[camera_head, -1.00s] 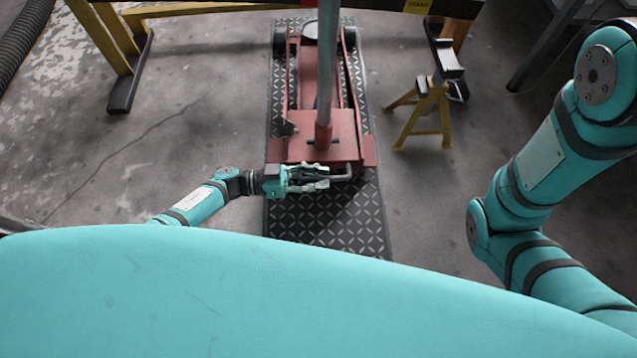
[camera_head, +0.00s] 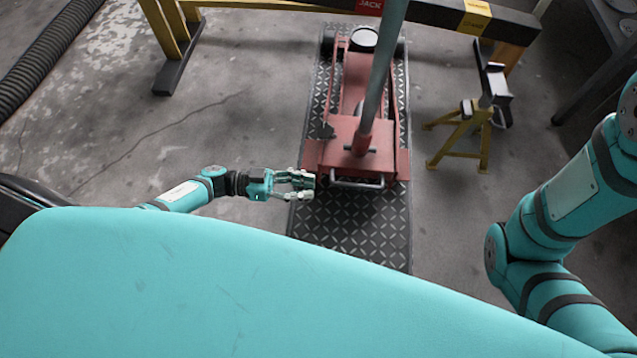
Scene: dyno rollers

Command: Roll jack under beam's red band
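The red floor jack (camera_head: 356,133) stands on a dark diamond-plate mat, with its long grey handle (camera_head: 381,75) rising toward me. Its round saddle (camera_head: 363,40) shows just on the near side of the beam (camera_head: 425,13) in the picture. The beam's red band (camera_head: 369,5), marked JACK, is at the top edge, partly cut off. My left gripper (camera_head: 308,185) is open beside the jack's near left corner, left of its grey bar (camera_head: 357,183). Its fingers are not around the bar; I cannot tell whether they touch the jack. My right gripper is out of view.
A yellow jack stand (camera_head: 463,137) is on the floor right of the mat (camera_head: 350,235). Yellow beam legs stand at left and right. A yellow band (camera_head: 475,17) is on the beam. A black hose (camera_head: 45,55) lies at upper left.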

